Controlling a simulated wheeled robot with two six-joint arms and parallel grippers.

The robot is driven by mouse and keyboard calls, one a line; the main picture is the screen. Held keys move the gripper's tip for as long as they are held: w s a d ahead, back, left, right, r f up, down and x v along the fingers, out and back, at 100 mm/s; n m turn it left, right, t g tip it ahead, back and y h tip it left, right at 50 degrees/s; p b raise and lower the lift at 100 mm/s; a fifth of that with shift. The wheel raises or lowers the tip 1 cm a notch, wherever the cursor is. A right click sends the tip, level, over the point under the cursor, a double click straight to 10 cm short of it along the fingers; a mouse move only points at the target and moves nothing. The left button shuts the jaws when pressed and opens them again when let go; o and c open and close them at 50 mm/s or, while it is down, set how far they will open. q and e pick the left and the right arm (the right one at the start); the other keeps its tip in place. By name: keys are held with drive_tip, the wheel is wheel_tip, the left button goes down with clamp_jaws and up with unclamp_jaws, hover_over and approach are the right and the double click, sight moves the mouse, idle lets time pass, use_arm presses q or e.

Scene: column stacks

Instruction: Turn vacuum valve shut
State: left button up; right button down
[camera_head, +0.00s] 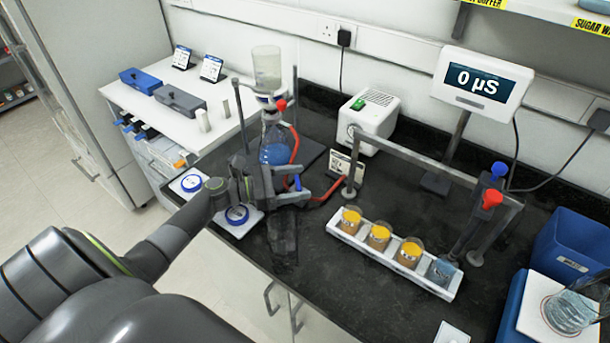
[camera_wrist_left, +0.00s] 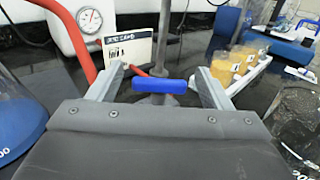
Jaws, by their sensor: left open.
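The valve has a blue bar handle (camera_wrist_left: 160,87), which lies crosswise between the fingers of my left gripper (camera_wrist_left: 157,78) in the left wrist view. The fingers stand apart on either side of the handle, with a gap visible at each end. In the head view my left gripper (camera_head: 303,184) reaches right over the black bench, and a small part of the blue handle (camera_head: 297,183) shows between its fingers. A red hose (camera_head: 331,194) runs from there toward the white pump (camera_head: 368,119). The valve body is mostly hidden. My right gripper is not in view.
A flask with blue liquid (camera_head: 274,152) and a filter funnel (camera_head: 267,68) stand just behind my left gripper. A label card (camera_head: 346,166) stands close behind the valve. A white rack (camera_head: 345,238) with orange-filled beakers lies to the right. Bare black bench lies in front.

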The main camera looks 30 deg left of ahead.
use_arm(q)
drive_tip(key=shift+x, duration=1.3)
drive_tip(key=c, duration=1)
drive_tip(key=shift+f+m+g+h+b, duration=0.2)
drive_tip(key=shift+m+g+h+b, duration=0.2)
drive_tip(key=shift+g+b, duration=0.15)
drive_tip(key=m+g+h+b, duration=0.1)
drive_tip(key=g+b, duration=0.1)
drive_tip(key=m+g+h+b, duration=0.1)
drive_tip(key=m+g+b, duration=0.1)
drive_tip(key=g+b, duration=0.1)
drive_tip(key=m+g+h+b, duration=0.1)
drive_tip(key=m+g+b, duration=0.1)
drive_tip(key=shift+s+d+g+h, duration=0.15)
drive_tip(key=shift+s+g+h, duration=0.1)
drive_tip(key=shift+s+h, duration=0.15)
drive_tip(key=shift+s+r+m+g+b, duration=0.1)
drive_tip(key=shift+s+m+g+b, duration=0.05)
drive_tip(key=shift+m+g+b, duration=0.95)
drive_tip(key=shift+s+r+m+g+b, duration=0.1)
drive_tip(key=shift+m+g+b, duration=0.6)
drive_tip(key=shift+g, duration=0.8)
drive_tip(key=shift+s, duration=0.1)
